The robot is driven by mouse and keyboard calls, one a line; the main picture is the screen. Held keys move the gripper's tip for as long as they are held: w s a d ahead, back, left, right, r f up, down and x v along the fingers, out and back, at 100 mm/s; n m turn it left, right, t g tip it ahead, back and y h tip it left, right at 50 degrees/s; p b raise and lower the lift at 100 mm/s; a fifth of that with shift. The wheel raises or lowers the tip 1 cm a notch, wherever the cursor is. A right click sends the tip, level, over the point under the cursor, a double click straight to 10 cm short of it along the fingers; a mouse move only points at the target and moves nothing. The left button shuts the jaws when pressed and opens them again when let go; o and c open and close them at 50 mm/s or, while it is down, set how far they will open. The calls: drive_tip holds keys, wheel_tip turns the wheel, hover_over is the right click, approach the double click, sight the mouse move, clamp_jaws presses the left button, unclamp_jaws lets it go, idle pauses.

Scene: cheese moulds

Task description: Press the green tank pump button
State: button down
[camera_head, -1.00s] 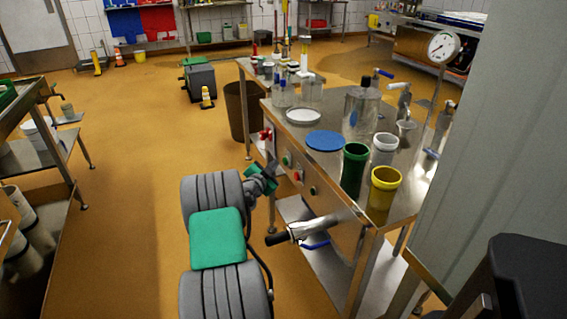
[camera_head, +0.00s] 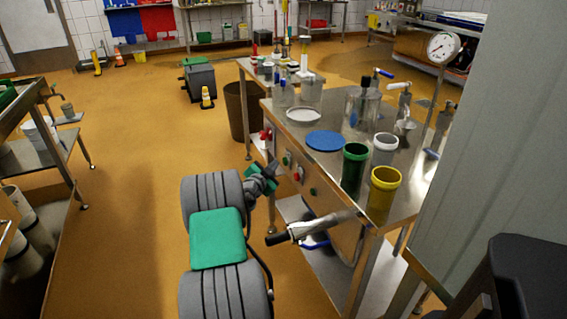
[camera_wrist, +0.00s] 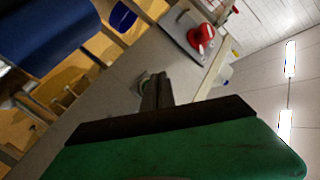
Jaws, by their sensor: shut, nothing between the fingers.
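My gripper (camera_head: 273,169) is shut and empty, in front of the left part of the steel table's front panel. A green button (camera_head: 287,160) on that panel is just right of the fingertips. In the wrist view, the shut fingers (camera_wrist: 158,88) point at the panel, and a round green button (camera_wrist: 144,84) shows right beside them, partly hidden. I cannot tell whether the fingers touch it. A red button (camera_head: 298,174) and another dark green button (camera_head: 313,191) are farther right on the panel. A red knob (camera_head: 267,135) is at the panel's far left end, also in the wrist view (camera_wrist: 202,34).
The steel table (camera_head: 285,126) carries a blue disc (camera_head: 325,141), a green cup (camera_head: 353,168), a white cup (camera_head: 384,150) and a yellow cup (camera_head: 383,193). A black-gripped lever (camera_head: 300,230) sticks out from the table front, right of my arm.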

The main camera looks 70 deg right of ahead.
drive_tip(key=shift+s+d, duration=0.1)
idle(0.3)
drive_tip(key=shift+s+d+b, duration=0.2)
drive_tip(key=shift+b, duration=0.25)
drive_tip(key=shift+s+d+b, duration=0.3)
drive_tip(key=shift+s+d, duration=0.1)
idle(0.6)
drive_tip(key=shift+w+a, duration=0.1)
drive_tip(key=shift+w+a+b, duration=0.5)
drive_tip(key=shift+a+b, duration=0.05)
drive_tip(key=shift+b, duration=0.05)
drive_tip(key=shift+w+a+b, duration=1.4)
drive_tip(key=shift+w+a, duration=0.4)
drive_tip(key=shift+w, duration=0.05)
